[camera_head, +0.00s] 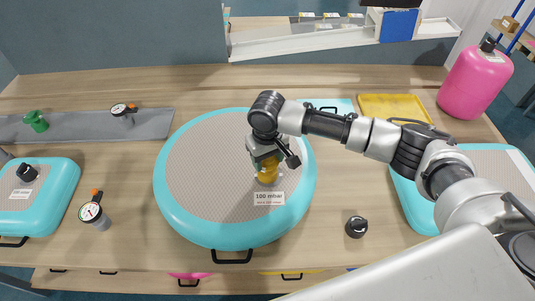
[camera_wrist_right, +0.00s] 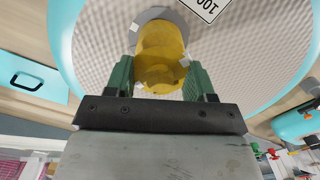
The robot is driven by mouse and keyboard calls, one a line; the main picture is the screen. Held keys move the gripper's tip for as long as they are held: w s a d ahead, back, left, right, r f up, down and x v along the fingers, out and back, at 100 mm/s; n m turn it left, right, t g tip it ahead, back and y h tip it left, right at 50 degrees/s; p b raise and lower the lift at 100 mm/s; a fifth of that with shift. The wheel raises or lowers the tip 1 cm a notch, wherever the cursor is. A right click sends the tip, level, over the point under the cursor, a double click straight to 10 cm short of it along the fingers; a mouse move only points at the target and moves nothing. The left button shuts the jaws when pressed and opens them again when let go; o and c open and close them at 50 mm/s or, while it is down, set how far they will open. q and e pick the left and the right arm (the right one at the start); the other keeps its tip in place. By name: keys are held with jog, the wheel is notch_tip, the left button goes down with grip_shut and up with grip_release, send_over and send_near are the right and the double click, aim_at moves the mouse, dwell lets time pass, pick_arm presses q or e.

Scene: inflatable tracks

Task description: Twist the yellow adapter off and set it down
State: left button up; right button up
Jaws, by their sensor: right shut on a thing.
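The yellow adapter (camera_head: 267,172) stands on the round teal-rimmed inflatable (camera_head: 190,214), just above its "100 mbar" label. My right gripper (camera_head: 268,166) is over it, reaching down from the right. In the right wrist view the adapter (camera_wrist_right: 160,52) sits between the two green fingers of my right gripper (camera_wrist_right: 160,80), which is shut on it. The adapter's far end meets a grey ring on the grey textured surface. My left gripper is not in view.
A black cap (camera_head: 356,227) lies on the wooden table right of the inflatable. A gauge (camera_head: 92,212) and a smaller teal inflatable (camera_head: 38,205) are at left. A yellow tray (camera_head: 393,107) and pink canister (camera_head: 475,83) are at back right. Bare wood shows at front right.

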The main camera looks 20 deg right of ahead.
jog(key=shift+r+m+p, duration=0.15)
jog(key=shift+m+p, duration=1.25)
jog(key=shift+p, duration=0.25)
jog(key=shift+m+p, duration=0.3)
jog(key=shift+m+p, duration=0.3)
jog(key=shift+p, duration=0.25)
jog(key=shift+m+p, duration=1.45)
jog(key=shift+m, duration=0.85)
